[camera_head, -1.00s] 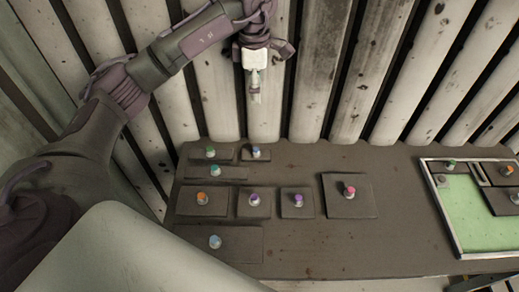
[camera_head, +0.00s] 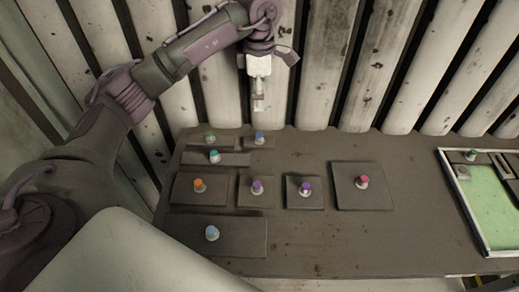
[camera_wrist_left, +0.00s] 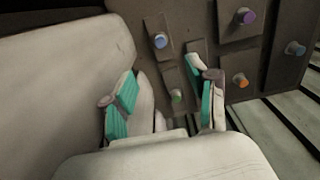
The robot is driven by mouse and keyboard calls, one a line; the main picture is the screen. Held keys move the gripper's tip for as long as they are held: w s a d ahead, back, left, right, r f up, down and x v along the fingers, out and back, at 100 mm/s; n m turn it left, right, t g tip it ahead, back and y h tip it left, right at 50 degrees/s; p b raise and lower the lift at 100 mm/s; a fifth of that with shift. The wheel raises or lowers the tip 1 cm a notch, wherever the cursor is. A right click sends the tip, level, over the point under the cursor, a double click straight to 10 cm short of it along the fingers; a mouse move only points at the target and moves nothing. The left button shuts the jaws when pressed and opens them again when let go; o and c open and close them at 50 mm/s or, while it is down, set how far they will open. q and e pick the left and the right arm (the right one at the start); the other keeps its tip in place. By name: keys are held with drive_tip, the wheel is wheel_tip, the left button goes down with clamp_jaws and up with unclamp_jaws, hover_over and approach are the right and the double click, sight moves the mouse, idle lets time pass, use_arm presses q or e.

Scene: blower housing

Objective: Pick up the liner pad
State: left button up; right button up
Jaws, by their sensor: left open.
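Several flat dark pads with coloured knobs lie on the brown table; I cannot tell which is the liner pad. They include a large pad with a red knob (camera_head: 376,198), a pad with an orange knob (camera_head: 187,195), two small pads with purple knobs (camera_head: 252,199) (camera_head: 318,197), and a wide front pad with a light blue knob (camera_head: 240,242). Narrower pads with green, blue and teal knobs lie behind. My left gripper (camera_head: 259,100) is open and empty, above the table's back edge. Its spread teal-padded fingers show in the wrist view (camera_wrist_left: 165,100). My right gripper is not in view.
A light-rimmed tray (camera_head: 468,213) with a green floor and some knobbed pieces stands at the right. A slatted wall (camera_head: 313,80) rises behind the table (camera_head: 410,215). The table is bare between the red-knob pad and the tray.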

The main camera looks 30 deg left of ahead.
sight(259, 135)
use_arm(q)
wheel_tip(259, 135, down, 9)
drive_tip(key=shift+f+p, duration=0.2)
drive_tip(key=shift+p, duration=0.5)
drive_tip(key=shift+f+p, duration=0.4)
drive_tip(key=shift+f, duration=0.2)
wheel_tip(259, 135, down, 4)
drive_tip(key=shift+r+p, duration=0.2)
drive_tip(key=shift+p, duration=0.45)
drive_tip(key=shift+f, duration=0.35)
drive_tip(key=c, duration=0.9)
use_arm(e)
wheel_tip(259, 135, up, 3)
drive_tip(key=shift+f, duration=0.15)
